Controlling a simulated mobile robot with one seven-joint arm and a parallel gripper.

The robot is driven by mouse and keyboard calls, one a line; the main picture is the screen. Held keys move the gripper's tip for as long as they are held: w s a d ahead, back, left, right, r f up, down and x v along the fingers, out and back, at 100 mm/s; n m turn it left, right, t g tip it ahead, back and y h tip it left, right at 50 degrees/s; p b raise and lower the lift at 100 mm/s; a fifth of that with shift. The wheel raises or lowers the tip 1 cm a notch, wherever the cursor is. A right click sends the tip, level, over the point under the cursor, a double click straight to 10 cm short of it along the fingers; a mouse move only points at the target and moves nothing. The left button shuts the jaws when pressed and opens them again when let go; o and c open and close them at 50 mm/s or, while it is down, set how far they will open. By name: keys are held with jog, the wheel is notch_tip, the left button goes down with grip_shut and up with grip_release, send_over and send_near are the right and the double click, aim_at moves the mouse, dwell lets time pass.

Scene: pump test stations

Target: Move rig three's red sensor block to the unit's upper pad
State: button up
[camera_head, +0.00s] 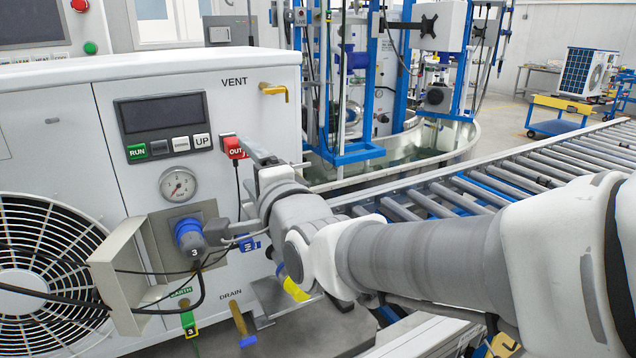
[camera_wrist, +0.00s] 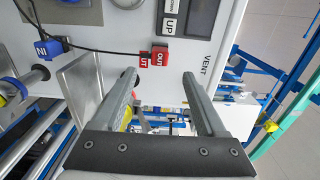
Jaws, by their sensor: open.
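A red sensor block (camera_head: 235,147) marked OUT sits on the white unit's front face, right of the UP button, with a black cable hanging from it. In the wrist view the red block (camera_wrist: 161,57) shows just beyond and between the fingertips, with a smaller red piece touching its cable side. My gripper (camera_head: 268,150) is beside the block, close to the face; in the wrist view my gripper (camera_wrist: 159,76) is open, its two fingers apart with nothing between them. I cannot tell which surface is the upper pad. The white unit (camera_head: 110,170) carries a "3" on its blue plug.
A blue plug (camera_head: 190,238), a gauge (camera_head: 179,185), a fan grille (camera_head: 45,270) and dangling cables crowd the face. A yellow VENT handle (camera_head: 274,91) stands above the block. A metal plate (camera_wrist: 78,85) lies below it. A roller conveyor (camera_head: 490,185) runs at right.

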jog(key=v, duration=0.7)
jog(key=shift+d, duration=0.1)
jog(key=s+d+f+n+g+h, duration=0.1)
jog(key=d+f+n+g+h, duration=0.1)
jog(key=d+f+n+h, duration=0.3)
jog(key=s+d+f+n+g+h, duration=0.1)
jog(key=d+f+g, duration=0.15)
jog(key=d, duration=0.45)
jog(key=s+d+f+n+g+h, duration=0.3)
jog(key=s+d+f+n+g, duration=0.25)
jog(key=s+d, duration=0.5)
notch_tip(320, 180, up, 14)
jog(key=p, duration=1.5)
jog(key=shift+s+d+h+p, duration=0.2)
jog(key=shift+s+h+p, duration=0.1)
jog(key=shift+r, duration=0.15)
